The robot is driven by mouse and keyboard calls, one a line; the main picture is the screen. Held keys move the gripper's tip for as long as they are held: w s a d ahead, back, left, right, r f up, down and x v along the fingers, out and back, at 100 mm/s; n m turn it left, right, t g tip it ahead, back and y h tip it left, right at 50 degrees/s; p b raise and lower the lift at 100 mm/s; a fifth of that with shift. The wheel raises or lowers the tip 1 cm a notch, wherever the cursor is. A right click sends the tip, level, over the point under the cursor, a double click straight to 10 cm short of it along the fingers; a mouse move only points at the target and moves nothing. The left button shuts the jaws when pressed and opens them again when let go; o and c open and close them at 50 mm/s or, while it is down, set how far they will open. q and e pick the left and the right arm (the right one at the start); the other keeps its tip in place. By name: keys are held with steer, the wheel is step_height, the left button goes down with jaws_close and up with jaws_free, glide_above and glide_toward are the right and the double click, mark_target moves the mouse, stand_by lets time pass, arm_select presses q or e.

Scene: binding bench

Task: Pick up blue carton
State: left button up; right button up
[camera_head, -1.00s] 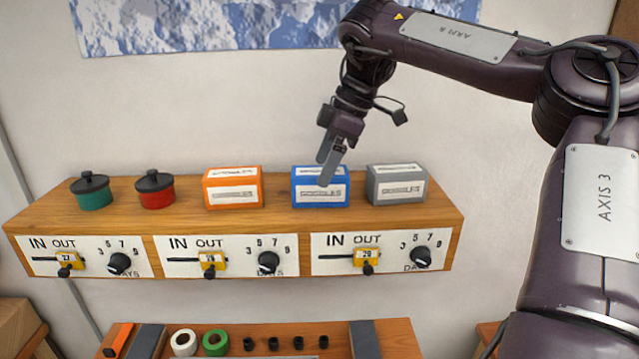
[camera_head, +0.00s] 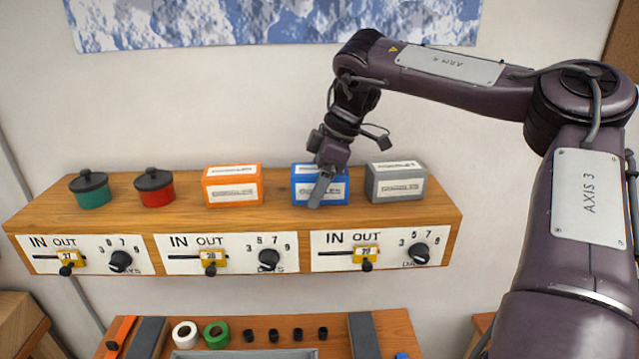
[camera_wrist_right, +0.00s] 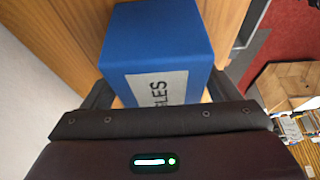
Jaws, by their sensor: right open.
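The blue carton (camera_head: 334,190) with white labels stands on the wooden shelf (camera_head: 110,222), between an orange carton and a grey one. My right gripper (camera_head: 318,190) is down at the carton, its fingers in front of part of the carton's face. In the right wrist view the blue carton (camera_wrist_right: 157,50) lies directly ahead of the open right gripper (camera_wrist_right: 155,95), with a dark finger at each side of it. I cannot tell whether the fingers touch it. My left gripper is not in view.
The orange carton (camera_head: 233,186) is to the left and the grey carton (camera_head: 396,182) close on the right. A red pot (camera_head: 155,190) and a green pot (camera_head: 90,191) stand further left. Dials and sliders line the shelf front. A lower bench holds rolls and small black parts.

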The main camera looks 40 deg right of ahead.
steer(key=shift+s+a, duration=0.1)
stand_by(0.3)
steer(key=shift+f, duration=0.1)
steer(key=c, duration=1)
steer(key=shift+c, duration=0.7)
